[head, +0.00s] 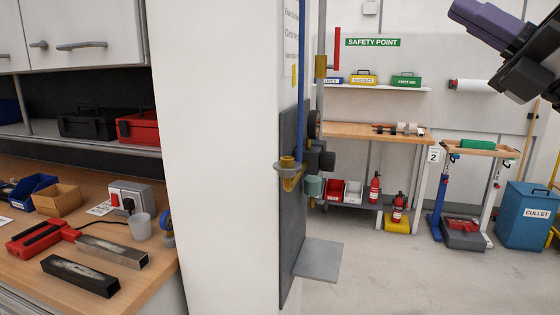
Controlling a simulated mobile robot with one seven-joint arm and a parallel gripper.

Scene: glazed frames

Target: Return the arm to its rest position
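Part of my arm (490,28), a purple link with dark joint parts, shows raised at the top right corner in the head view. It runs out of the picture at the right. No gripper fingers can be made out, so I cannot see whether they are open or shut or hold anything. The visible part of my arm touches nothing that I can see.
A white pillar (222,150) with a wall-mounted fixture (292,170) and a grey ledge (318,262) stands in the middle. A cluttered wooden bench (165,275) is at the left. A blue cullet bin (527,218) stands at the right. The floor (420,285) in front is clear.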

